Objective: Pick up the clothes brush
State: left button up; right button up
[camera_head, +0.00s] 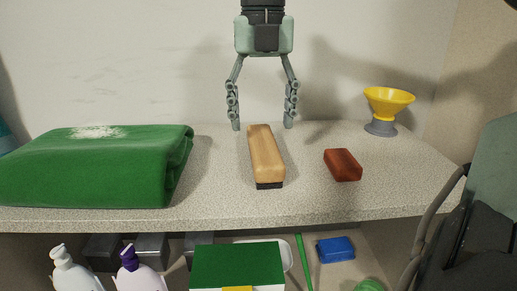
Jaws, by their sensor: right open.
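The clothes brush (265,155) is a tan wooden block with a dark strip along its lower near end. It lies lengthwise, pointing toward me, in the middle of the speckled shelf (215,200). My right gripper (262,126) points down at the brush's far end. Its two fingers are spread wide, one to the left and one to the right of that end, with nothing between them that I can see held. The fingertips appear near shelf height, but I cannot tell whether they touch it. My left gripper is not in view.
A folded green towel (90,175) lies left of the brush. A red-brown block (343,165) and a yellow funnel-like thing on a grey base (388,110) are to the right. Below, bottles (135,270), a green-topped box (238,265) and a blue block (336,249) crowd the lower level.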

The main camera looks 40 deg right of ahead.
aim_at(263, 138)
jog(key=f, duration=0.5)
jog(key=shift+w+d+f, duration=0.1)
jog(key=shift+w+d, duration=0.1)
jog(key=shift+d, duration=0.1)
jog(key=shift+c, duration=0.5)
jog(key=c, duration=1.2)
